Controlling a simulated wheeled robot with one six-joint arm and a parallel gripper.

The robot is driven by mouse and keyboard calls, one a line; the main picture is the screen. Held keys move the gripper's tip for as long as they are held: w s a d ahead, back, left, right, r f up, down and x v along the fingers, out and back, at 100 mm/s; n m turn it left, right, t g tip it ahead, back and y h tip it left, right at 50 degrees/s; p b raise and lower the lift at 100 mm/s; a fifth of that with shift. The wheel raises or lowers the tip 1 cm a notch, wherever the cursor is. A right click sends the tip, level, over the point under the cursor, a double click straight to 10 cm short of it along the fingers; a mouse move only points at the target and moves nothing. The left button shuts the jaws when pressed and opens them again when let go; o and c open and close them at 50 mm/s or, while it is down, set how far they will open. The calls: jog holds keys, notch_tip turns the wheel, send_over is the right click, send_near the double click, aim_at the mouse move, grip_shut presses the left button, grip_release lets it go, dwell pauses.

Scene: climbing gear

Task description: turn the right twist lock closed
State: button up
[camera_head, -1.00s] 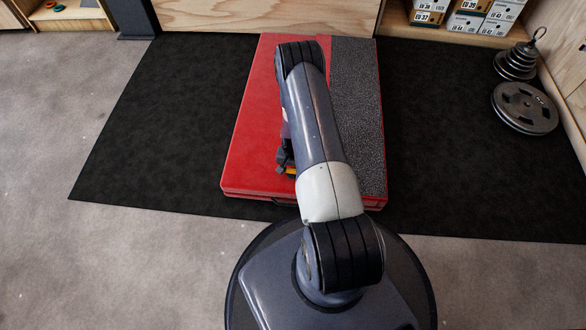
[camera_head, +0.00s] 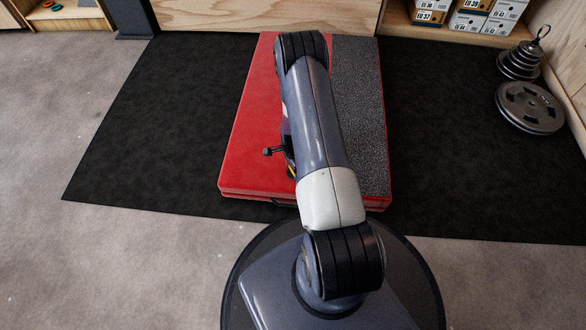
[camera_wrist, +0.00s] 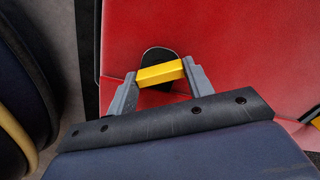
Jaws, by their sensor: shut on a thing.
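A twist lock (camera_wrist: 161,74) with a yellow bar handle on a dark rounded plate lies on the red pad (camera_wrist: 240,50) in the wrist view. My gripper (camera_wrist: 159,76) has one grey finger at each end of the yellow bar and is shut on it. The bar lies slightly tilted across the picture, rising to the right. In the head view, my arm covers the lock and most of the gripper; a dark wrist part sticks out left over the red pad (camera_head: 250,110).
A second yellow piece (camera_wrist: 316,121) shows at the right edge of the wrist view; I cannot tell what it is. A black floor mat (camera_head: 140,120) surrounds the pad. Weight plates (camera_head: 530,106) and shoe boxes (camera_head: 468,22) stand at the right and back.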

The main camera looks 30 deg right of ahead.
jog(key=m+b, duration=0.1)
jog(key=m, duration=0.5)
jog(key=shift+m, duration=0.4)
dwell(0.3)
jog(key=o, duration=1)
jog(key=shift+r, duration=0.1)
notch_tip(320, 180, up, 11)
jog(key=p, duration=0.4)
jog(key=shift+f, duration=0.2)
